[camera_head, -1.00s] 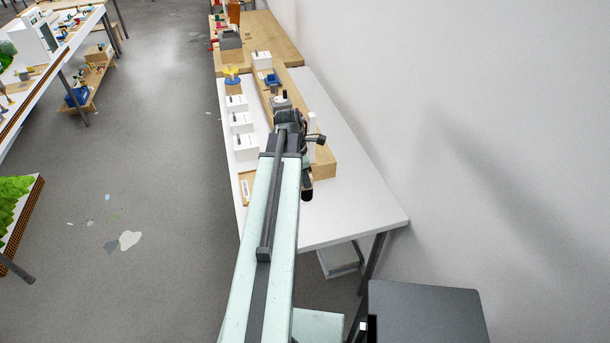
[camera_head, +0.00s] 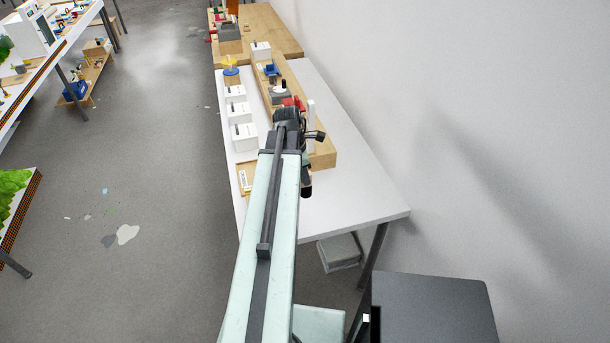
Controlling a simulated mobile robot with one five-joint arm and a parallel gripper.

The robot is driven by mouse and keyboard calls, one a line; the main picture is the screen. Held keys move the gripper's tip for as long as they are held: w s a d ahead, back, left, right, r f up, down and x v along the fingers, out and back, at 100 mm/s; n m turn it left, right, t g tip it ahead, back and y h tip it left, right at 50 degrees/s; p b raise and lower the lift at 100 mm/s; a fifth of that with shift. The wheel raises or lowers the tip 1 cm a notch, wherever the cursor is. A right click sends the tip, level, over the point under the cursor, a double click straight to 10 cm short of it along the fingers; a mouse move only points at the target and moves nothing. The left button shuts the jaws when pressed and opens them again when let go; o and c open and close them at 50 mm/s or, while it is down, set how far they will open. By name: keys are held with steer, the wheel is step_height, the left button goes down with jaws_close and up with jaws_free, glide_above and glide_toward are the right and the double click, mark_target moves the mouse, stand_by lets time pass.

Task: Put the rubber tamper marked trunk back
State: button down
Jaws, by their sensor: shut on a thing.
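My gripper (camera_head: 306,170) hangs from the wrist at the far end of my pale green arm, over the white table (camera_head: 355,205). The wrist hides most of it. A short dark cylinder (camera_head: 307,191) shows at its lower end; it appears to be the rubber tamper in its jaws. Its marking cannot be read. A long wooden stand (camera_head: 324,157) lies just beyond, partly hidden by the arm. It bears a grey piece with a black top (camera_head: 281,92), a red piece (camera_head: 295,103) and a white upright piece (camera_head: 311,112).
Labelled white boxes (camera_head: 244,136) stand in a row left of the stand. A wooden tray with a label (camera_head: 246,178) lies nearer. A blue piece (camera_head: 270,69) sits farther along the stand. The wall rises on the right. The table's near right part is bare.

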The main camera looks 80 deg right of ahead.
mark_target(305, 194)
steer(key=shift+w+a+f+b+x, duration=0.15)
steer(key=shift+w+b+x, duration=0.15)
steer(key=shift+b+x, duration=1.2)
steer(key=shift+w+a+b+x, duration=0.1)
steer(key=shift+w+b+x, duration=0.2)
steer(key=shift+b+x, duration=1.2)
steer(key=shift+w+a+f+b+x, duration=0.15)
steer(key=shift+w+b+x, duration=0.1)
steer(key=shift+b+x, duration=1.25)
steer(key=shift+f, duration=0.2)
steer(key=c, duration=1.2)
jaws_free()
steer(key=shift+o, duration=0.2)
steer(key=p+v, duration=0.7)
steer(key=v, duration=0.1)
steer(key=shift+r+p, duration=0.1)
steer(key=shift+p, duration=0.25)
